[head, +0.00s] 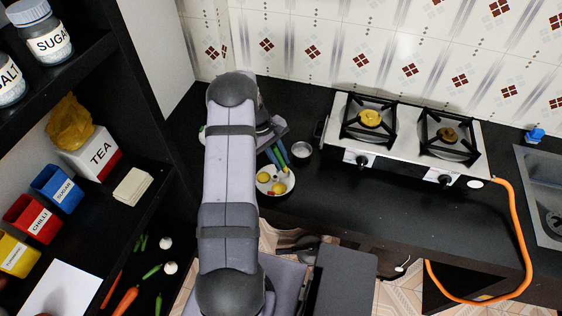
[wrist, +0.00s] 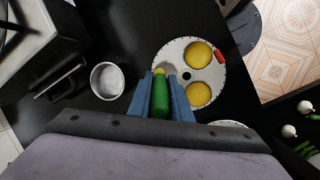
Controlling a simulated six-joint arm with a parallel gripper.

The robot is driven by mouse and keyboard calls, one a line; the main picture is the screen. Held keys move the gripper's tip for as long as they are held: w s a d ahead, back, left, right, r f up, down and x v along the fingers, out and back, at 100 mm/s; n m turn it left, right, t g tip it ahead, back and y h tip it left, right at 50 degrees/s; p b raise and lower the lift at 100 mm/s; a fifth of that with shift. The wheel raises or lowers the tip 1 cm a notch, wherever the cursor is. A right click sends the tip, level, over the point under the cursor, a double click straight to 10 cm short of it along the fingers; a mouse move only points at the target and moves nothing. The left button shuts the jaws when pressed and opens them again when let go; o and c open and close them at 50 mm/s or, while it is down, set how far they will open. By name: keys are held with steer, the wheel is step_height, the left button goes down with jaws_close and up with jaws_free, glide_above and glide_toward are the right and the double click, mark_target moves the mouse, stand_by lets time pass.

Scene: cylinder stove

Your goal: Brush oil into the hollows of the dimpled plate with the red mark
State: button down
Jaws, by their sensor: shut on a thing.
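The dimpled plate (wrist: 206,82) is a round, pale disc with a red mark (wrist: 221,56) on its rim. Two of its hollows look yellow (wrist: 199,54), and a grey hollow shows near the brush tip. The plate also shows in the head view (head: 287,173). My gripper (wrist: 164,80) has blue fingers shut on a green brush (wrist: 160,97) with a yellowish tip over the plate's edge. Whether the tip touches the plate I cannot tell. In the head view my gripper (head: 277,156) is just above the plate, partly hidden by my arm.
A small metal bowl (wrist: 107,80) stands beside the plate; it also shows in the head view (head: 301,149). Another pale round dish (wrist: 230,124) is mostly hidden by my gripper. A two-burner stove (head: 408,135) stands to the right. Shelves with jars and boxes are at left.

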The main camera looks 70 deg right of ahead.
steer(key=shift+w+d, duration=0.2)
steer(key=shift+w, duration=0.05)
steer(key=shift+w+a, duration=0.1)
steer(key=shift+w+a, duration=0.4)
steer(key=shift+s+a, duration=0.1)
stand_by(0.3)
steer(key=shift+s+a, duration=0.45)
steer(key=shift+s+d, duration=0.5)
